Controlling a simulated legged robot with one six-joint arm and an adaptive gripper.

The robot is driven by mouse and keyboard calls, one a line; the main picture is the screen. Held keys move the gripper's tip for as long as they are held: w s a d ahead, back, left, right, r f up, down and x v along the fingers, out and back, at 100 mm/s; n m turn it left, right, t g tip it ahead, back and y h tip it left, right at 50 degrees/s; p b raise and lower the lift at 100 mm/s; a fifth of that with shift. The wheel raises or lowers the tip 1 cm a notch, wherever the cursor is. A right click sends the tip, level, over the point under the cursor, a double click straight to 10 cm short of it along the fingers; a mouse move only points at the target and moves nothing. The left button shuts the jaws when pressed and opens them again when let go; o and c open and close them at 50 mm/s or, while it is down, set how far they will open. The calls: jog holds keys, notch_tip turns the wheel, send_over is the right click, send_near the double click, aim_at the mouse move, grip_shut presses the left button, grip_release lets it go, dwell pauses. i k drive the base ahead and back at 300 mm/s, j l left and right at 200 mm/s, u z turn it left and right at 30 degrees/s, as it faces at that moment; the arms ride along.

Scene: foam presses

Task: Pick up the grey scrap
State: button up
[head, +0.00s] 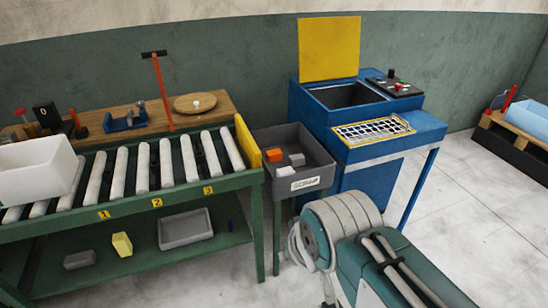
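A grey bin (318,177) with a white label on its front stands between the roller conveyor and the blue press. Inside it lie a light grey block (297,159), a whiter block (285,171) in front of it and an orange block (273,155) to the left. A darker grey block (79,260) lies on the shelf under the conveyor. I cannot tell for certain which piece is the grey scrap. My arm fills the lower right, in front of and below the bin. My gripper is not in view.
The roller conveyor (117,172) carries a white tub (38,168). Its lower shelf holds a yellow block (122,244) and a grey tray (185,229). The blue press (364,180) has its yellow lid (329,48) raised. Floor at right is clear, before a pallet (515,139).

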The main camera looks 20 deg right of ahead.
aim_at(296, 160)
jog(key=i+l+u, duration=0.1)
jog(key=l, duration=0.25)
jog(key=i+l, duration=0.25)
jog(key=l, duration=0.15)
jog(key=i+l+u, duration=0.15)
jog(key=l, duration=0.2)
jog(key=i+l, duration=0.15)
jog(key=l, duration=0.25)
jog(key=i+l+u, duration=0.15)
jog(key=l, duration=0.25)
jog(key=i+l, duration=0.1)
jog(key=l, duration=0.3)
jog(key=i+l+u, duration=0.2)
jog(key=i+l, duration=0.35)
